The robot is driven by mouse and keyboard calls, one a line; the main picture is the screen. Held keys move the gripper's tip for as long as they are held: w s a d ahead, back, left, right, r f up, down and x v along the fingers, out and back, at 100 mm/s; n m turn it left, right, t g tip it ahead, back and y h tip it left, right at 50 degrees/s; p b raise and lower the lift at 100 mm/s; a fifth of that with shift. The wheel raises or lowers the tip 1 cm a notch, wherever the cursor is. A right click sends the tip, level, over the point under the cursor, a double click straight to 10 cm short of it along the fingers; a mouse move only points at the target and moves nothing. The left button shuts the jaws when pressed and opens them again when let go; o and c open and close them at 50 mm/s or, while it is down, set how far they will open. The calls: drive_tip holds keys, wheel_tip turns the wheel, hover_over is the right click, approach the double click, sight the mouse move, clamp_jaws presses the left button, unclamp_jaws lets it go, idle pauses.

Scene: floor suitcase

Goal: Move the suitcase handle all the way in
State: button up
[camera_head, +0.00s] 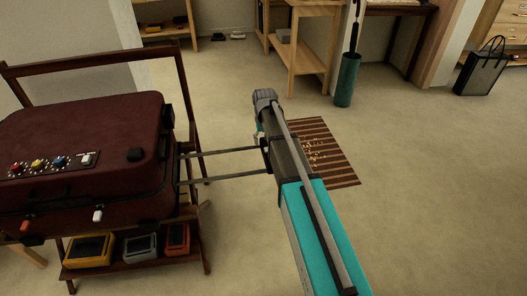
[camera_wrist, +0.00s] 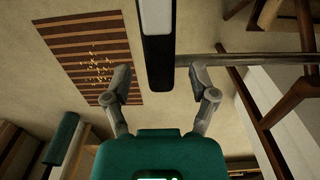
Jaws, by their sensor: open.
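The dark red suitcase (camera_head: 80,125) lies on a wooden rack at the left in the head view. Its handle is pulled out to the right on two thin metal rods (camera_head: 225,152), with the dark grip (camera_head: 267,155) at their end, partly hidden by my arm. In the wrist view the handle grip (camera_wrist: 157,60) comes down from the top edge between the fingers of my gripper (camera_wrist: 159,78). The fingers are open, with a visible gap on each side of the grip. A rod (camera_wrist: 250,59) runs right from it. My arm mostly hides the gripper in the head view.
The rack (camera_head: 135,262) holds several small boxes on its lower shelf. A striped mat (camera_head: 325,150) lies on the floor beyond my arm. A green umbrella stand (camera_head: 347,80), a wooden table (camera_head: 305,50) and a dark bag (camera_head: 482,70) stand farther back. Floor at right is clear.

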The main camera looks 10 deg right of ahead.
drive_tip(key=shift+f+b, duration=1.65)
drive_tip(key=shift+f, duration=0.35)
clamp_jaws()
drive_tip(key=shift+a, duration=0.15)
